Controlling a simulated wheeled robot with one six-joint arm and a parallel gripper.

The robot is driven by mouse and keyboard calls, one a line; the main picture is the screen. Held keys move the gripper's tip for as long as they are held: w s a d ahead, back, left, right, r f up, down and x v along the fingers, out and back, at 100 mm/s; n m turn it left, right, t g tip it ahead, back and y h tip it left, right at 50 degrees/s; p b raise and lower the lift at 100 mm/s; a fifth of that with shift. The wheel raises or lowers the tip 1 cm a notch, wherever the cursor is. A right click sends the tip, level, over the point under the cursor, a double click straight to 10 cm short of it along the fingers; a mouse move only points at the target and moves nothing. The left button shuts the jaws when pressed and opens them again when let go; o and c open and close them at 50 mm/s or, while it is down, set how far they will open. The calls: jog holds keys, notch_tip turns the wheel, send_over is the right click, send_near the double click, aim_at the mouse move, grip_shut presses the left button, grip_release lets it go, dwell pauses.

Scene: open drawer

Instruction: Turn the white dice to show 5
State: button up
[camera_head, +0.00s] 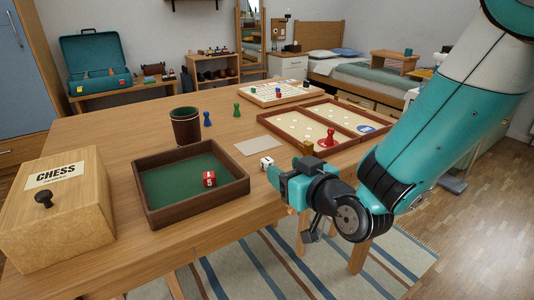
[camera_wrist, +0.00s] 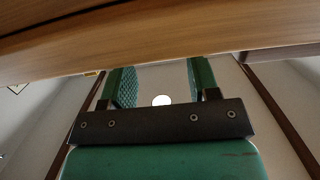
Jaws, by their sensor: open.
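The white dice (camera_head: 266,162) stands on the table just right of the dark wooden tray, near the front edge. Its pips are too small to read surely. My gripper (camera_head: 278,176) is just in front and to the right of the dice in the head view, seeming to overlap the table edge. In the wrist view its two green fingers (camera_wrist: 162,84) stand apart with nothing between them except a distant pale round spot. The dice does not show in the wrist view, where a wooden surface (camera_wrist: 150,45) crosses the top.
A green-lined tray (camera_head: 243,187) holds a red die (camera_head: 209,179). A brown dice cup (camera_head: 185,126) and a chess box (camera_head: 60,205) stand on the left. A flat card (camera_head: 259,146) lies behind the dice.

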aim_at(268, 160)
jog(key=x, duration=0.5)
jog(key=shift+w+a+p, duration=0.15)
jog(key=shift+a+p, duration=0.15)
jog(key=c, duration=1)
